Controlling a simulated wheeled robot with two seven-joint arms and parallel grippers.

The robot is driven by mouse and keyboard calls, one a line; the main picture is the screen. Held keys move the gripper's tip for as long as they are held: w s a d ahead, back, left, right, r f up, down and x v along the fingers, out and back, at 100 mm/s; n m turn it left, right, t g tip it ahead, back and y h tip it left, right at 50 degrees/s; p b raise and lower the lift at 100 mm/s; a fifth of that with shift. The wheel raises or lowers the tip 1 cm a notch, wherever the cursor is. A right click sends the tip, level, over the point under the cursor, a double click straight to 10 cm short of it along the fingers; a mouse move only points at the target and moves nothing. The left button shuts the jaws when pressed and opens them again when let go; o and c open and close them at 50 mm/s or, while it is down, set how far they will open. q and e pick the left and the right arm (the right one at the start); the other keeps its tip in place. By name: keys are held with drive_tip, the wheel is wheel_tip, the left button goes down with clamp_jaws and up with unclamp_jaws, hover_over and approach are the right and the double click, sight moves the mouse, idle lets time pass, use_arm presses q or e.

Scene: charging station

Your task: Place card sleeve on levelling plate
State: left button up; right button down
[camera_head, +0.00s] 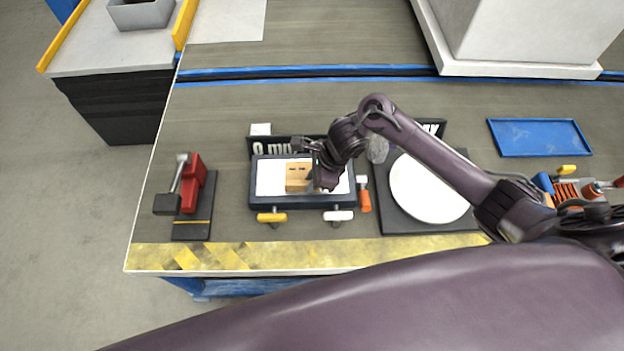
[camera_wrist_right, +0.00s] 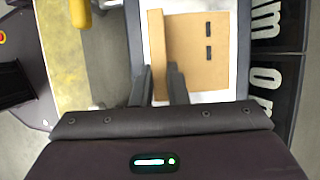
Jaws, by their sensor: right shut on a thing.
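The card sleeve is a tan block (camera_head: 297,177) with two dark slots. It appears over the white face of the levelling plate (camera_head: 269,178), which has a dark frame. I cannot tell whether it touches the plate. My right gripper (camera_head: 314,178) is shut on the right side of the sleeve and hides part of it. In the right wrist view, the fingers (camera_wrist_right: 159,82) are on either side of the near edge of the sleeve (camera_wrist_right: 198,60), with the white plate (camera_wrist_right: 206,97) behind. My left gripper is not in view.
A yellow knob (camera_head: 271,217) and a white knob (camera_head: 338,215) stand at the plate's front. An orange-handled tool (camera_head: 364,196) lies to its right, before a white disc (camera_head: 425,190) on a dark base. A red clamp (camera_head: 192,184) stands left. A blue tray (camera_head: 540,138) lies far right.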

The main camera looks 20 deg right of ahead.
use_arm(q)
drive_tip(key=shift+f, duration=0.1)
use_arm(e)
drive_tip(key=shift+f, duration=0.1)
drive_tip(key=c, duration=1.4)
unclamp_jaws()
drive_tip(key=shift+c, duration=0.2)
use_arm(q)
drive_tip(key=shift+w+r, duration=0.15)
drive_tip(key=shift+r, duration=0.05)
